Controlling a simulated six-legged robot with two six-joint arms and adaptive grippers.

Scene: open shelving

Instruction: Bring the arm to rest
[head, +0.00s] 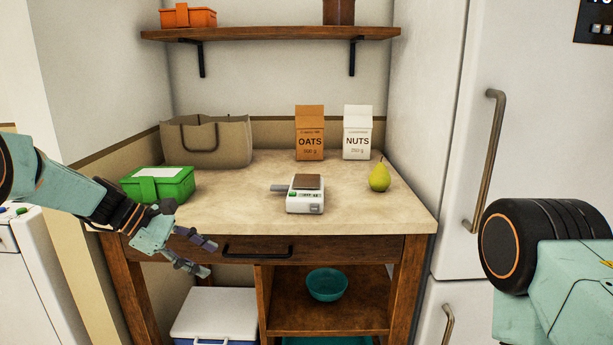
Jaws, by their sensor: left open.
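My left gripper (207,256) is in front of the counter's left front edge, below the counter top. Its fingers are spread and hold nothing. My left arm (75,190) comes in from the left, past the green box. My right arm (550,265) shows only as a thick dark joint and a pale green link at the right edge. The right gripper is out of the picture.
The counter (245,195) holds a green box (160,187), grey bag (207,142), scale (306,196), pear (380,177), oats (310,133) and nuts (357,133) packages. Below are a drawer handle (257,251), teal bowl (326,285) and cooler (215,312). A fridge (530,130) stands right.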

